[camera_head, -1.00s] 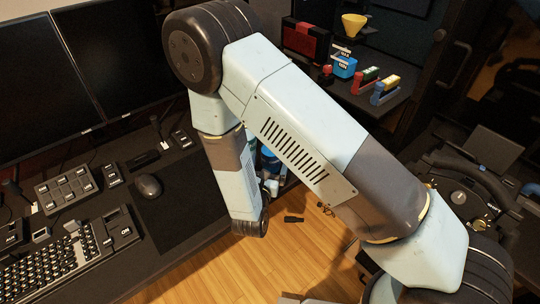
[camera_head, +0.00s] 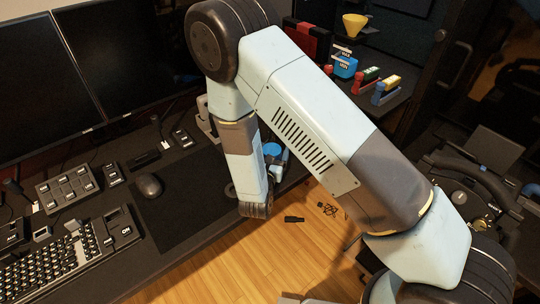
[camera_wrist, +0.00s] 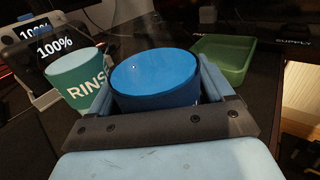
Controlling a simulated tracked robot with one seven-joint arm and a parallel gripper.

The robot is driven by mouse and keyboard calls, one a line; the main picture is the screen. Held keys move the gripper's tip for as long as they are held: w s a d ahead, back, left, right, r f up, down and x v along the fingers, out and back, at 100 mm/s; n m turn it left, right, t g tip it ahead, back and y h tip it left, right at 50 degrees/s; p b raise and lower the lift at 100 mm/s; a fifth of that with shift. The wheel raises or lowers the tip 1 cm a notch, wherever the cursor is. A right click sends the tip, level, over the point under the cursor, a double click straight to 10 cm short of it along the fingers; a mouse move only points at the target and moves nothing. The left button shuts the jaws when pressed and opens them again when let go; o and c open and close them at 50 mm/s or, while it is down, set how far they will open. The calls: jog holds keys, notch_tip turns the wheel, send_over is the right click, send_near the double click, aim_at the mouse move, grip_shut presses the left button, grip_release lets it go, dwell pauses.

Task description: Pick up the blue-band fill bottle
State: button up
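No bottle with a clear blue band can be made out. In the wrist view, a round blue container (camera_wrist: 155,78) is directly ahead, between the two light-blue fingers of my gripper (camera_wrist: 158,95). The fingers are spread wide, one on each side of it; whether they touch it is unclear. In the head view my gripper (camera_head: 277,152) is small and partly hidden behind my forearm, at the desk's right edge. A blue container with a dark label (camera_head: 344,66) stands on the back shelf in the head view.
A teal cup marked "RINS" (camera_wrist: 80,80) stands left of the fingers, a green tray (camera_wrist: 222,60) to the right. Yellow funnel (camera_head: 354,24) and red and blue holders (camera_head: 366,80) are at the back shelf.

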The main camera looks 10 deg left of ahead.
jog(key=c, duration=0.9)
jog(key=shift+r, duration=0.2)
